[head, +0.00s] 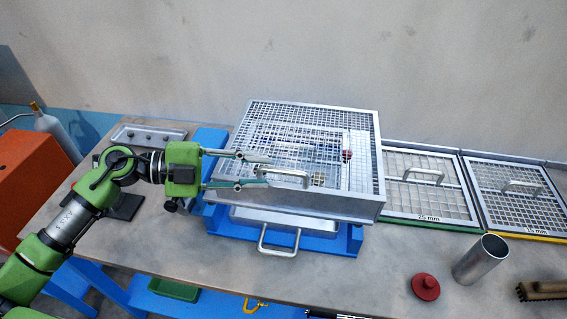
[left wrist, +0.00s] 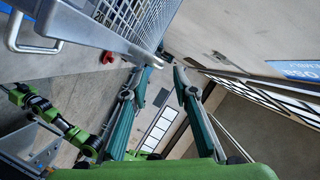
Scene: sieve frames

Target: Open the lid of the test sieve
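The test sieve (head: 376,160) is a metal box with a mesh lid (head: 285,113) on top, standing on a blue base (head: 345,242). The lid looks closed. A bar handle (head: 290,173) shows near its front edge. My left gripper (head: 268,172) reaches in from the left over the sieve's left part, its two fingers apart and nothing between them. Its lower fingertip appears close to the handle; I cannot tell if they touch. In the left wrist view the open fingers (left wrist: 161,70) show beside the sieve's mesh wall (left wrist: 125,20). My right gripper cannot be made out.
A silver handle (head: 278,240) sticks out below the sieve's front. To the right lie a 25 mm sieve frame (head: 425,218) and another frame (head: 520,215). A red knobbed piece (head: 425,287), a metal cylinder (head: 481,260) and a brush (head: 542,290) are on the table's front right.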

